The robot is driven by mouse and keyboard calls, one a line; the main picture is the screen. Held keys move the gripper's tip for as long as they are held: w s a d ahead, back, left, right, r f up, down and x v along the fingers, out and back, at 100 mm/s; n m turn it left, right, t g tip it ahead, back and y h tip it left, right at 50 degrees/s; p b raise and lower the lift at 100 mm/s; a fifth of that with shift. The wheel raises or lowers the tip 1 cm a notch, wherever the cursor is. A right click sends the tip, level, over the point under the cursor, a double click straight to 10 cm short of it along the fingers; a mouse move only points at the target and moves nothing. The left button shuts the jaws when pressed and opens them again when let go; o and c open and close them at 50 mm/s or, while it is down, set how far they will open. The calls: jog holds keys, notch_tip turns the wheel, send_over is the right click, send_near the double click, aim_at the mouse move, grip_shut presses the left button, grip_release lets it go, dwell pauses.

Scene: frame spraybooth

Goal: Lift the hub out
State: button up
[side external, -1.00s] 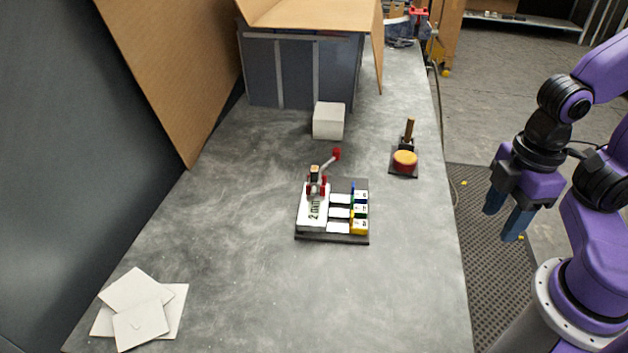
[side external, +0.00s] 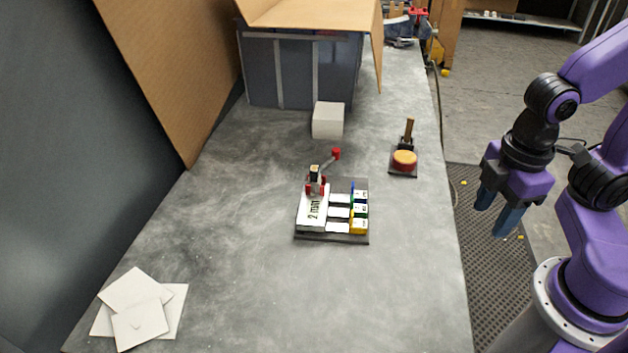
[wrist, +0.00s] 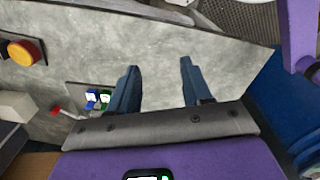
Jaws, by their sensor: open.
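A small dark fixture (side external: 333,239) sits mid-table in the side view. It bears a white block (side external: 314,208) marked "2 mm", with red parts and a red-knobbed lever (side external: 336,154) at its far end. White plugs (side external: 338,213) lie between that block and a row of blue, green and yellow pieces (side external: 360,212). I cannot tell for sure which part is the hub; the white block may be it. My gripper (side external: 495,212) is open and empty, off the right edge of the table, well apart from the fixture. The wrist view shows its two spread fingers (wrist: 159,68) partly hiding the fixture.
A red-and-yellow button (side external: 404,160) on a dark base stands right of the fixture, near the table edge. A white cube (side external: 328,121) stands behind it, before a cardboard-topped booth (side external: 300,70). White square sheets (side external: 140,310) lie front left.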

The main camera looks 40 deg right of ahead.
jog(key=w+a+f+n+t+h, duration=0.1)
jog(key=w+a+n+t+h, duration=0.2)
jog(key=w, duration=0.5)
jog(key=w+a+f+n+t+h, duration=0.1)
jog(key=w+a+n+h, duration=0.25)
jog(key=w+a, duration=0.3)
jog(key=n+t+h, duration=0.2)
jog(key=n+t, duration=0.4)
jog(key=n, duration=0.2)
send_near(314, 169)
jog(key=x, duration=0.6)
jog(key=shift+w+f, duration=0.1)
jog(key=shift+f, duration=0.05)
jog(key=shift+x, duration=3)
grip_shut()
